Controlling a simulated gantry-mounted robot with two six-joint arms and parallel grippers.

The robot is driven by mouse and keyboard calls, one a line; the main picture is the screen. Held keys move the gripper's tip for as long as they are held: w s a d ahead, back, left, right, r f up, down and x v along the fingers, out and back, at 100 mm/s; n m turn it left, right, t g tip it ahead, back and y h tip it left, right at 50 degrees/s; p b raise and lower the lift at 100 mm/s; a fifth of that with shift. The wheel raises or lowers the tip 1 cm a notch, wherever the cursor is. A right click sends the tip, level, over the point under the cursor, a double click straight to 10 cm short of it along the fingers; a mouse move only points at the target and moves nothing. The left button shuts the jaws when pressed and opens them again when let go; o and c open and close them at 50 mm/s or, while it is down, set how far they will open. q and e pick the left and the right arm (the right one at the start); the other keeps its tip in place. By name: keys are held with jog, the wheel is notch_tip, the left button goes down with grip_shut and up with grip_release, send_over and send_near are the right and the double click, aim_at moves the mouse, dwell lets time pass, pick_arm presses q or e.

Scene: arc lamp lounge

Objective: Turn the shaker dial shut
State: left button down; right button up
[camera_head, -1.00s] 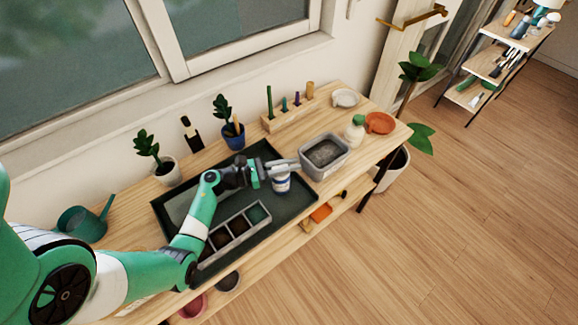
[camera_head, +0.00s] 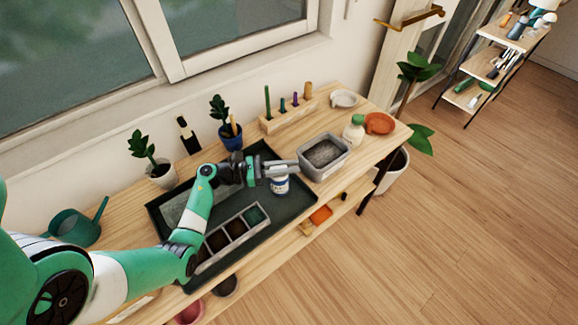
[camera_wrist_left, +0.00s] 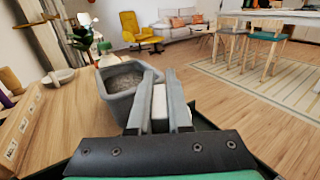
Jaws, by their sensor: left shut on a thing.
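The shaker (camera_head: 280,186) is a small white container with a blue label. It stands upright on the dark tray, in front of the grey tub. My left gripper (camera_head: 284,167) is at its top, its fingers pointing right. In the left wrist view the fingers are shut on a white part (camera_wrist_left: 159,108), which looks like the shaker's dial top. The fingers hide most of the top, so I cannot see the dial's marks or setting. My right gripper is in neither view.
The dark tray (camera_head: 292,207) also holds a box of soil compartments (camera_head: 236,229). A grey tub (camera_head: 346,154) stands close beyond the fingertips. A white bottle (camera_head: 354,132), orange dish (camera_head: 380,123) and tool rack (camera_head: 287,117) are on the bench. Potted plants stand behind the tray.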

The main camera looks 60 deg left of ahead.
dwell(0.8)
pick_arm(q)
jog(key=c, duration=0.8)
grip_release()
jog(key=shift+c, duration=0.2)
jog(key=v, duration=1.1)
jog(key=shift+s+a, duration=0.15)
jog(key=shift+s, duration=0.15)
